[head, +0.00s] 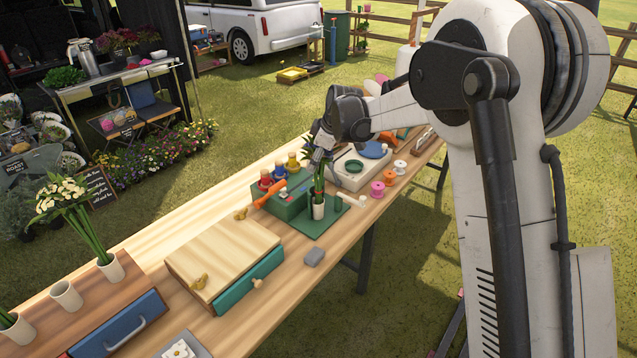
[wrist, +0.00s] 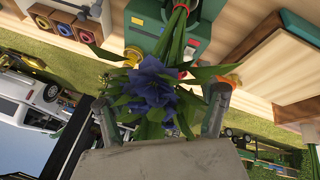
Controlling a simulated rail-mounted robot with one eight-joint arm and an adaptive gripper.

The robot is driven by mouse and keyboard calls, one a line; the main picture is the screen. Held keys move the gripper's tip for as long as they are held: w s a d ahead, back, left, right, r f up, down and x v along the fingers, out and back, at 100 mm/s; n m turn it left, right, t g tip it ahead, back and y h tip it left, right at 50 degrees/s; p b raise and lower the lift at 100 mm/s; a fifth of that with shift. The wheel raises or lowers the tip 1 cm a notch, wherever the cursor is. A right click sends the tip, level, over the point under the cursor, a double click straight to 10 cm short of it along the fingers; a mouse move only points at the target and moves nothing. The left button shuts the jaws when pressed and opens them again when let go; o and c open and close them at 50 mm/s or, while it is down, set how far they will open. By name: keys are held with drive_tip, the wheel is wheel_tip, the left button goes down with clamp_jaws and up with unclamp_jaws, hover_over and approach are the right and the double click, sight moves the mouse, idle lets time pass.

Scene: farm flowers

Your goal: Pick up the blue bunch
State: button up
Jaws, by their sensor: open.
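The blue bunch (wrist: 153,88) has dark blue flowers and long green leaves and stems. In the wrist view its blooms lie between the two fingers of my gripper (wrist: 162,106), which stand apart on either side. In the head view its green stems (head: 318,184) rise from a small white cup (head: 318,208) on a green base. I cannot tell whether a finger touches the leaves.
A green box with coloured spools (head: 278,180) stands just left of the cup. A white unit with round dishes (head: 360,164) is behind it. A wooden box with a teal drawer (head: 224,258) and white flowers in a cup (head: 66,200) are further left.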

drive_tip(key=shift+c, duration=0.4)
clamp_jaws()
drive_tip(key=shift+r, duration=0.15)
